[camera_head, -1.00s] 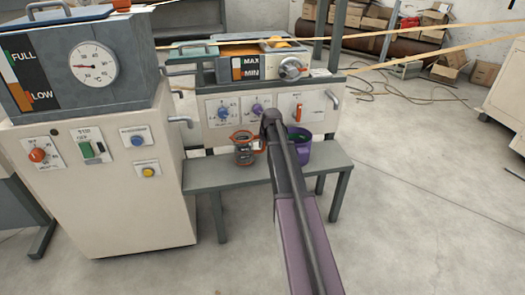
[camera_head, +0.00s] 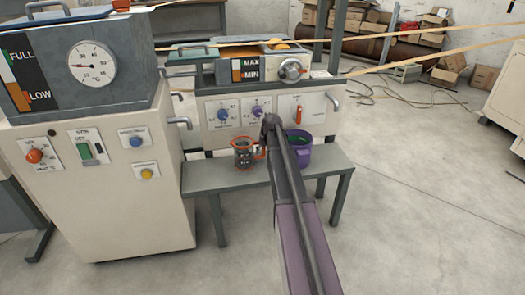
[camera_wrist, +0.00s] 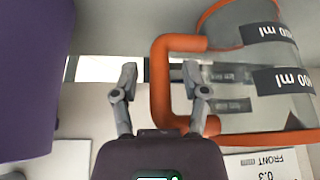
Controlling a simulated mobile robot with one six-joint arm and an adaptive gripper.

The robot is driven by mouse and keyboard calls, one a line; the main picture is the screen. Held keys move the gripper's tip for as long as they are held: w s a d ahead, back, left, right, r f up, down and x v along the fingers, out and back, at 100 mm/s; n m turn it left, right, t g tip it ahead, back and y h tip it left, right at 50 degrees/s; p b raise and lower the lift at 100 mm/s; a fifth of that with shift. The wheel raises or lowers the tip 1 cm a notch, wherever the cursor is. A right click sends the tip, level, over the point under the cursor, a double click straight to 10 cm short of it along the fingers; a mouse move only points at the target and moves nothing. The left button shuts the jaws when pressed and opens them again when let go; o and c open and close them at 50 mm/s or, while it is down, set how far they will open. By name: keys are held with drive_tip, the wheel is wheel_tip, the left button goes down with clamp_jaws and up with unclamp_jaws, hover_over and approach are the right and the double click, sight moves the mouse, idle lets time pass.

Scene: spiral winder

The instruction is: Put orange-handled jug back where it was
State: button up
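The orange-handled jug (camera_head: 243,160) is clear, with an orange rim and handle, and stands on the grey bench (camera_head: 215,179) below the winder's panel. In the wrist view the jug (camera_wrist: 240,75) is at the right, its handle (camera_wrist: 160,92) pointing left. My gripper (camera_wrist: 160,92) is open, with its fingers on either side of the handle's upright bar and the right finger within the loop. Whether the fingers touch the handle cannot be told. In the head view my arm hides most of my gripper.
A purple jug (camera_head: 305,155) stands on the bench just right of my arm; its purple side (camera_wrist: 30,80) fills the left of the wrist view. The control panel (camera_head: 225,107) rises behind the bench. A white cabinet (camera_head: 110,200) stands at the left. Open floor lies to the right.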

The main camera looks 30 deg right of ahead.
drive_tip(key=shift+r, duration=0.2)
drive_tip(key=p+v, duration=1.1)
drive_tip(key=v, duration=0.1)
idle(0.7)
idle(0.6)
drive_tip(key=s+a+g, duration=0.2)
drive_tip(key=s+a, duration=1)
drive_tip(key=a, duration=0.3)
drive_tip(key=s+a+f+n+g, duration=0.1)
drive_tip(key=s+a+g, duration=0.1)
drive_tip(key=s+a, duration=1)
drive_tip(key=a, duration=0.3)
drive_tip(key=shift+f+g, duration=0.35)
drive_tip(key=shift+g, duration=0.05)
